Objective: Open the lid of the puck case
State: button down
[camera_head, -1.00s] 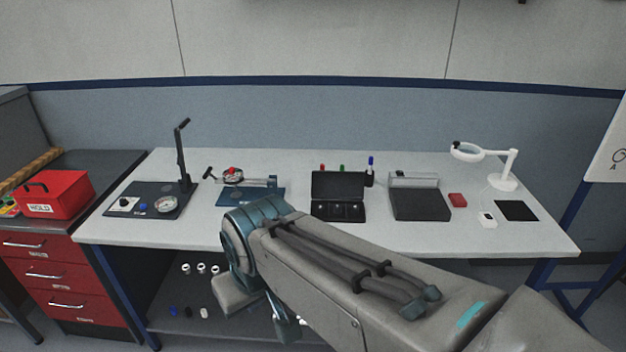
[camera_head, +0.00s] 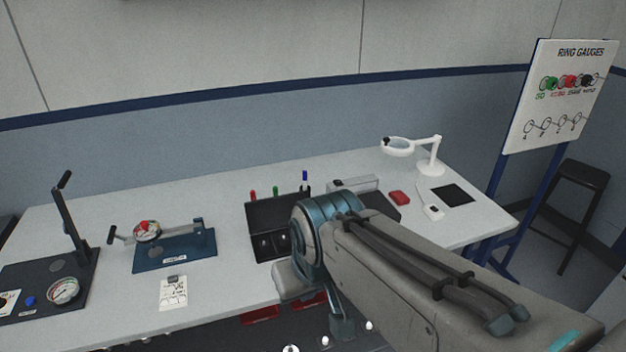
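A black case (camera_head: 277,215) stands on the bench near the middle of the view, and I take it for the puck case. Its lid stands raised at the back, and its dark inside with small compartments shows. My forearm and elbow cover part of its right side. My gripper does not show; my arm runs from the lower right to the case's front and bends down below the bench edge.
A blue gauge stand (camera_head: 175,250) and a dark plate with a lever (camera_head: 75,260) are on the left. A dark box (camera_head: 382,205) is partly behind my arm. A red block (camera_head: 399,198), a magnifier lamp (camera_head: 430,168) and a black mat (camera_head: 453,194) are on the right.

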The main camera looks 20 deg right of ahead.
aim_at(272, 213)
jog(key=z, duration=0.3)
jog(key=i, duration=0.9)
jog(key=u, duration=0.15)
